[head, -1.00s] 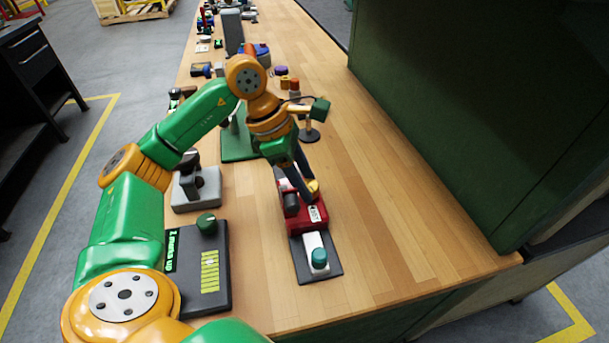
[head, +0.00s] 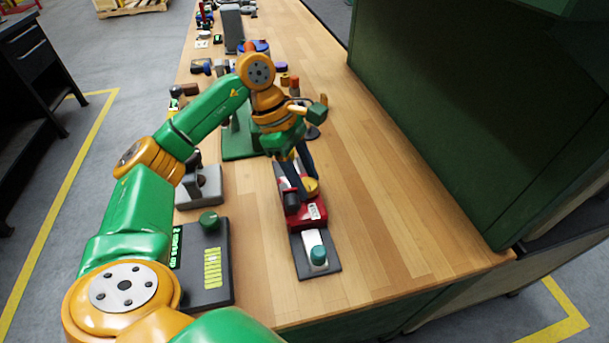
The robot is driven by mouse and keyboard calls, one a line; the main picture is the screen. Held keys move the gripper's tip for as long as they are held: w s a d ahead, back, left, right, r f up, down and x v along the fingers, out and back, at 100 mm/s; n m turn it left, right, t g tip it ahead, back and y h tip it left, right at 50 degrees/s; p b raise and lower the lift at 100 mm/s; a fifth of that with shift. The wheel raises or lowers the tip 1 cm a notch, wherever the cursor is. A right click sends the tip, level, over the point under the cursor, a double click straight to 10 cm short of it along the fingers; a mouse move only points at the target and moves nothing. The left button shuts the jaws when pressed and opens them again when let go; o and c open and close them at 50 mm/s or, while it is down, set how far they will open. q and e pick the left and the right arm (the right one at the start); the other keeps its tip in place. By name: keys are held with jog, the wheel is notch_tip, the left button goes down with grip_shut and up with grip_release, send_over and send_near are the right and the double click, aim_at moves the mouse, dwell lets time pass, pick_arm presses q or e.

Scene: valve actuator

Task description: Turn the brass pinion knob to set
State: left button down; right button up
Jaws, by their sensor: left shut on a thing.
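The valve actuator is a red block (head: 311,213) on a dark base plate (head: 318,271) on the wooden bench. The brass pinion knob (head: 311,186) shows as a small yellow disc on top of the red block. My left gripper (head: 303,192) comes down from above, its dark fingers at the knob. It is shut on the knob, which the fingers partly hide. A teal knob (head: 318,254) on a white block sits at the near end of the same plate. My right gripper is not in view.
A black panel (head: 207,282) with a green knob (head: 209,221) and green display lies left of the actuator. A grey fixture (head: 200,188) stands behind it. A dark green cabinet wall (head: 430,110) borders the bench on the right. Bare wood (head: 390,220) lies between actuator and cabinet.

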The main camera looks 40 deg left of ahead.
pick_arm(q)
jog(key=shift+c, duration=1.7)
grip_release()
jog(key=v, duration=0.7)
